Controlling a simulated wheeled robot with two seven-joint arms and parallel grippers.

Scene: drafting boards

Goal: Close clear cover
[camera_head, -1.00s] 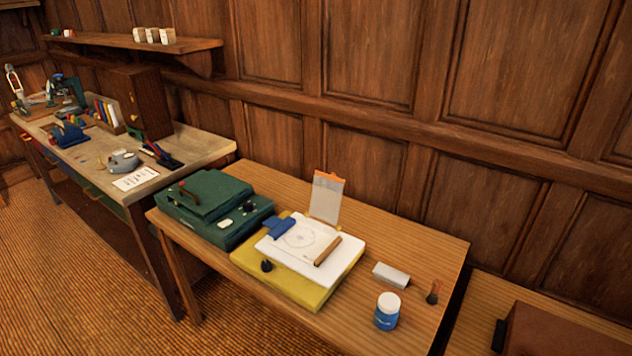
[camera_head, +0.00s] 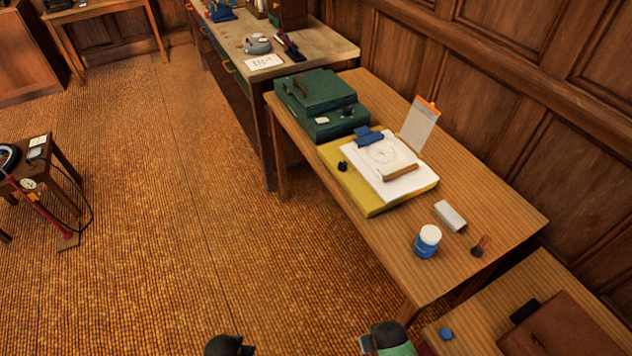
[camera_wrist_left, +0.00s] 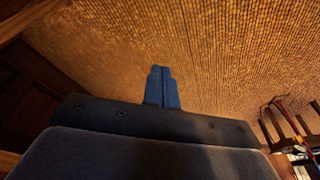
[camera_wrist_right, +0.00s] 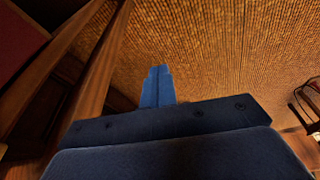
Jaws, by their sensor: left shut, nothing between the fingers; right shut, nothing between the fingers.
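The clear cover (camera_head: 418,127), a pale see-through sheet with an orange top edge, stands raised and leaning back at the far side of the yellow drafting board (camera_head: 366,198). White paper (camera_head: 405,188) with a drawn circle lies on the board, with a blue clip (camera_head: 369,137) and a wooden bar (camera_head: 400,174) on it. My left gripper (camera_wrist_left: 161,86) is shut and empty above the floor. My right gripper (camera_wrist_right: 158,86) is shut and empty too, with wooden table legs to its left. Neither touches the board or cover.
A green case (camera_head: 318,96) stands left of the board. A white-lidded blue jar (camera_head: 427,242), a grey block (camera_head: 450,216) and a small brush (camera_head: 479,246) lie to its right on the table. A lower table with a brown case (camera_head: 565,325) is at bottom right.

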